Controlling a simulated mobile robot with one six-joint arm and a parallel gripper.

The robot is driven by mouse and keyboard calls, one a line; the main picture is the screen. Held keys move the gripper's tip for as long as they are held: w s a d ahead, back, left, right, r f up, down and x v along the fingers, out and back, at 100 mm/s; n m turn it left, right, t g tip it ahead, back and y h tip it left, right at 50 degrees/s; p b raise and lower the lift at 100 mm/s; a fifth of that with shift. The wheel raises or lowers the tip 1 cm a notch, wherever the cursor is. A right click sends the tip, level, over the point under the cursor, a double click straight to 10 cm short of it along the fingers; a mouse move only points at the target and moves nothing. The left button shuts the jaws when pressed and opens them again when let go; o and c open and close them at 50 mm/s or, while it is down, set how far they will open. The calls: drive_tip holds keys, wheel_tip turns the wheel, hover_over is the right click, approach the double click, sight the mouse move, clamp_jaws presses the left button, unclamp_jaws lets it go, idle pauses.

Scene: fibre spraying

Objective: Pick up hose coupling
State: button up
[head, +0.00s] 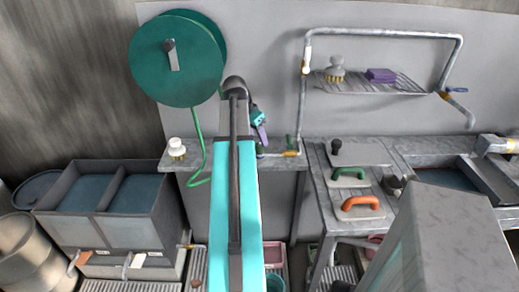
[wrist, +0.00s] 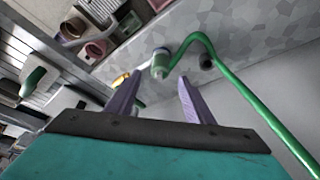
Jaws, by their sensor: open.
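The hose coupling (wrist: 160,64) is a small pale grey-green cylinder at the end of the green hose (wrist: 232,80) in the wrist view. My gripper (wrist: 161,75) has two purple fingers spread apart, with nothing held between them. The coupling shows in line with the gap, just beyond the fingertips; I see no contact. In the head view my gripper (head: 262,133) is above the back ledge, its fingers pointing down. The hose (head: 197,140) hangs from the green reel (head: 190,60) and passes behind my arm, which hides part of it there.
A brass fitting (head: 291,153) with a green lever is on the ledge, right of my gripper. A wall pipe rises beside it towards a shelf (head: 360,88) with a brush. A white knob-topped brush (head: 176,147) stands left. The workbench (head: 345,153) is at right.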

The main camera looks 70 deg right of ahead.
sight(260, 144)
drive_tip(key=shift+p+x, duration=0.6)
drive_tip(key=shift+x, duration=1.8)
drive_tip(key=c, duration=1.2)
drive_tip(key=shift+o, duration=0.2)
drive_tip(key=shift+r, duration=0.1)
drive_tip(key=shift+r+b, duration=0.5)
drive_tip(key=shift+r, duration=1)
drive_tip(key=shift+a+r, duration=0.15)
drive_tip(key=shift+a, duration=0.05)
drive_tip(key=s+a+b, duration=0.2)
drive_tip(key=a+b, duration=0.1)
drive_tip(key=a, duration=0.4)
drive_tip(key=s+a+r+b, duration=0.1)
drive_tip(key=s+a+b, duration=0.1)
drive_tip(key=a, duration=0.5)
drive_tip(key=shift+s+a+r+b, duration=0.2)
drive_tip(key=shift+s+a+b, duration=0.2)
drive_tip(key=shift+b, duration=0.5)
